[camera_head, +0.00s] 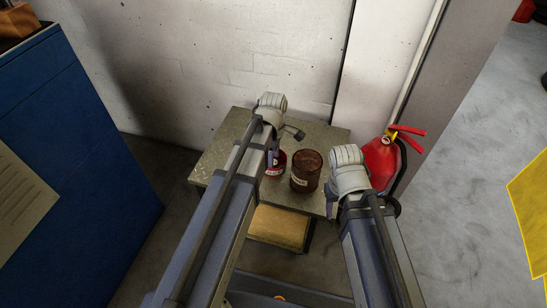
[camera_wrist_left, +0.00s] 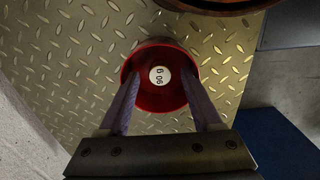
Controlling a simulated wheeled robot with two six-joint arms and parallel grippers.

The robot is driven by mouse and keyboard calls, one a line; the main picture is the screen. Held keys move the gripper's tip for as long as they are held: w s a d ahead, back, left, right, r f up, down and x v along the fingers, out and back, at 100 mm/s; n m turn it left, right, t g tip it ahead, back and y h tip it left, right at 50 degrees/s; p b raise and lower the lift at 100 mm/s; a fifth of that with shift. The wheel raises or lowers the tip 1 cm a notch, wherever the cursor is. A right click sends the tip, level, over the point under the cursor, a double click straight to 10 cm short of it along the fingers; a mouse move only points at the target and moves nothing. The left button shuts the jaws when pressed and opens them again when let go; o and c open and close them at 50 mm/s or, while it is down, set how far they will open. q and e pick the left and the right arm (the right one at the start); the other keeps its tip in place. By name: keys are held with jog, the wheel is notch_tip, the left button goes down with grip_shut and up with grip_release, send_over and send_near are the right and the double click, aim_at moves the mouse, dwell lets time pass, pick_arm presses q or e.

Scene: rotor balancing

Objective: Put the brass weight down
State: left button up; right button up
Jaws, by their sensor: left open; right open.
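No brass-coloured weight can be made out. A round red weight (camera_wrist_left: 160,98) with a white label, which looks like "90 g" upside down, stands on the diamond-plate table top (camera_wrist_left: 85,45). In the head view the red weight (camera_head: 275,168) is partly hidden behind my left arm. My left gripper (camera_wrist_left: 160,80) is open, with one finger at each side of the weight; contact cannot be told. My right gripper (camera_head: 331,207) is open near the table's right edge, its fingers mostly hidden by its wrist.
A rusty brown can (camera_head: 306,172) with a label stands just right of the red weight. A red fire extinguisher (camera_head: 380,162) stands right of the table by the wall. A tan box (camera_head: 278,228) sits below the table top. A blue cabinet (camera_head: 75,150) is at left. The table's back is clear.

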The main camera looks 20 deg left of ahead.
pick_arm(q)
notch_tip(320, 180, up, 12)
jog(key=p, duration=1.1)
jog(key=s+d+r+m+p, duration=0.3)
jog(key=s+r+m+p, duration=0.1)
jog(key=r+m+p, duration=0.3)
jog(key=s+d+r+m+p, duration=0.4)
jog(key=s+r+m+p, duration=0.1)
jog(key=r+m+p, duration=0.2)
jog(key=s+d+r+m+y+p, duration=0.1)
jog(key=s+d+r+m+p, duration=0.2)
jog(key=s+r+m+p, duration=0.2)
notch_tip(320, 180, up, 4)
jog(key=m+p, duration=0.2)
jog(key=p, duration=0.3)
jog(key=shift+s+d+r, duration=0.2)
jog(key=shift+d+r, duration=0.05)
